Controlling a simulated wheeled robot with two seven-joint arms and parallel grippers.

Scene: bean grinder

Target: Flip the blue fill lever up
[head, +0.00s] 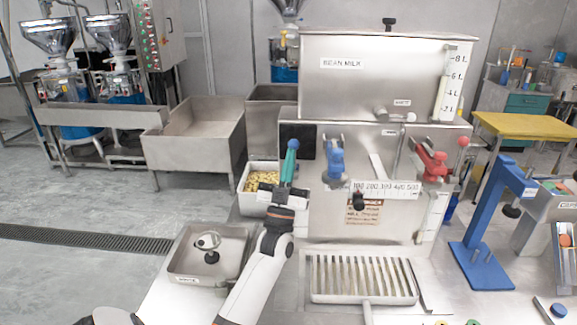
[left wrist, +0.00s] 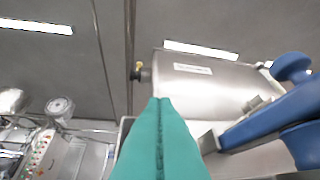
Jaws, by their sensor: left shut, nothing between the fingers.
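The blue fill lever (head: 334,160) is on the front of the steel bean milk machine (head: 375,75), left of the numbered scale. In the left wrist view the lever (left wrist: 272,118) is large at the right, with a rounded knob at its upper end, and slopes down to the left toward a metal block. My left gripper (head: 291,150) has teal fingers, shut with nothing between them, and points upward just left of the lever. Its fingers (left wrist: 160,102) are pressed together in the wrist view, with a gap to the lever. My right gripper is not in view.
A red lever (head: 432,162) is on the machine's right side. A tray of yellowish pieces (head: 262,181) sits behind my left arm. A slotted drip tray (head: 362,279) lies below the machine. A blue stand (head: 489,230) is at the right, and a steel pan (head: 186,250) at the left.

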